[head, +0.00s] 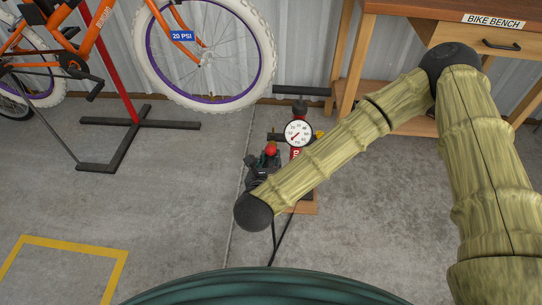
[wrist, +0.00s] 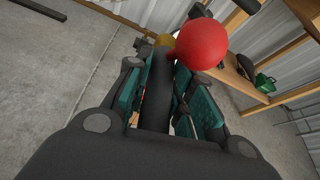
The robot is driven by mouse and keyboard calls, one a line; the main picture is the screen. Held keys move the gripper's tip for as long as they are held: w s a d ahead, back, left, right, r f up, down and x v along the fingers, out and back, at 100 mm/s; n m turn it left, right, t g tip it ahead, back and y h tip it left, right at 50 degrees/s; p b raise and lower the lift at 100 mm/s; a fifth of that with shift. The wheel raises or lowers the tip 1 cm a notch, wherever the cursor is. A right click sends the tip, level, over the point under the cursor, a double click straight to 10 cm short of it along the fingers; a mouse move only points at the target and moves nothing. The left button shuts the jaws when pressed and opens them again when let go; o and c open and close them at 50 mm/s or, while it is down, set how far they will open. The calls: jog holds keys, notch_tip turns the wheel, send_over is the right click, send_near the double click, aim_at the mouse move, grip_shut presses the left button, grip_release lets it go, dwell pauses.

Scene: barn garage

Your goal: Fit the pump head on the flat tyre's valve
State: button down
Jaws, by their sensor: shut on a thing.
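My gripper (head: 262,166) is low beside the floor pump, with teal pads in the wrist view (wrist: 158,95). It is shut on the black pump head (wrist: 158,90), which has a red ball knob (wrist: 202,44) and a yellow end at the far side. The knob also shows in the head view (head: 271,150). The pump (head: 296,152) stands upright with a round white gauge (head: 298,133) and a black T-handle. A white tyre (head: 270,45) on a purple rim carries a blue "20 PSI" tag (head: 181,36). I cannot make out its valve. The tyre is apart from the pump head.
The orange bike (head: 97,40) hangs on a red stand with black floor feet (head: 140,124). The wooden bike bench (head: 420,10) stands at the right. A dark hose (head: 283,235) runs along the floor by the pump. A yellow floor outline (head: 75,244) marks clear concrete at lower left.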

jog(key=shift+s, duration=1.6)
jog(key=shift+s+a+p, duration=0.1)
jog(key=shift+s+p, duration=1.55)
jog(key=s+p, duration=0.2)
jog(key=shift+s+f+p, duration=0.15)
jog(key=shift+f+p, duration=0.05)
jog(key=shift+p, duration=0.2)
